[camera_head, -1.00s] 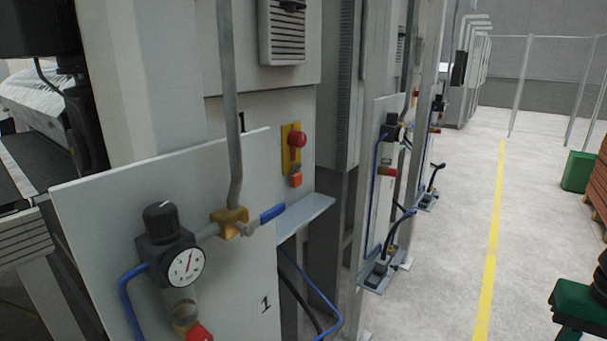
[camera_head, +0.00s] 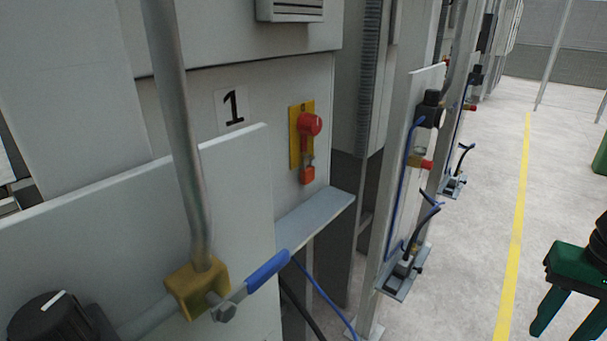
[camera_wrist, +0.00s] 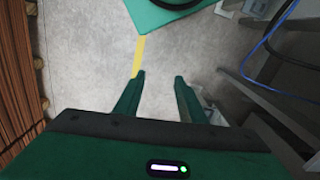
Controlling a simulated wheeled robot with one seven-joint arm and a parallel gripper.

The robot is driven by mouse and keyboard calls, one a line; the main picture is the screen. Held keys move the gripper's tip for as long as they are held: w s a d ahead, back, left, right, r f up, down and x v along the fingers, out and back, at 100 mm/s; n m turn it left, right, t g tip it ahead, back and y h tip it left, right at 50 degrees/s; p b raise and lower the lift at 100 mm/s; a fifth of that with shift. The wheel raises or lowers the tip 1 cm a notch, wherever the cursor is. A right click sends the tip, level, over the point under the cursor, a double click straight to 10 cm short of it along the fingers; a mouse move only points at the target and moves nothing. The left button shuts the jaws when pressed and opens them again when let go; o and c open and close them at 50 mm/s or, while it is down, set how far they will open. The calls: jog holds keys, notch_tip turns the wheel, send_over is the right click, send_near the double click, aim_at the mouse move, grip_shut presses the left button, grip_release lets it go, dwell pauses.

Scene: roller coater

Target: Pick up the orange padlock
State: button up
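The orange padlock (camera_head: 307,175) hangs below a red knob (camera_head: 309,124) on a yellow plate (camera_head: 295,150), on the grey machine panel in the head view. My gripper (camera_head: 547,330) is at the lower right of the head view, well to the right of the padlock and apart from it. In the wrist view my gripper (camera_wrist: 160,78) points down at the floor. Its two green fingers are apart with nothing between them. The padlock does not show in the wrist view.
A grey shelf (camera_head: 315,222) juts out below the padlock. A grey pipe (camera_head: 181,130), a brass valve (camera_head: 197,287) and its blue handle (camera_head: 267,270) stand in front at the left. Open floor (camera_head: 470,250) lies right. Stacked brown boards (camera_wrist: 18,80) show in the wrist view.

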jog(key=shift+o, duration=1.3)
jog(key=shift+r, duration=0.2)
jog(key=w+a+n+t, duration=0.1)
jog(key=w+n+t, duration=0.1)
jog(key=w+n, duration=0.35)
jog(key=n+t+y, duration=0.6)
jog(key=n+y, duration=0.4)
jog(key=n, duration=0.1)
send_near(311, 176)
jog(key=shift+t+y, duration=0.3)
jog(key=shift+f+x, duration=0.2)
jog(key=shift+x, duration=1.95)
jog(key=shift+f+x, duration=0.2)
jog(key=shift+x, duration=1.95)
jog(key=shift+s+d, duration=0.1)
jog(key=shift+d, duration=0.1)
jog(key=c, duration=1.2)
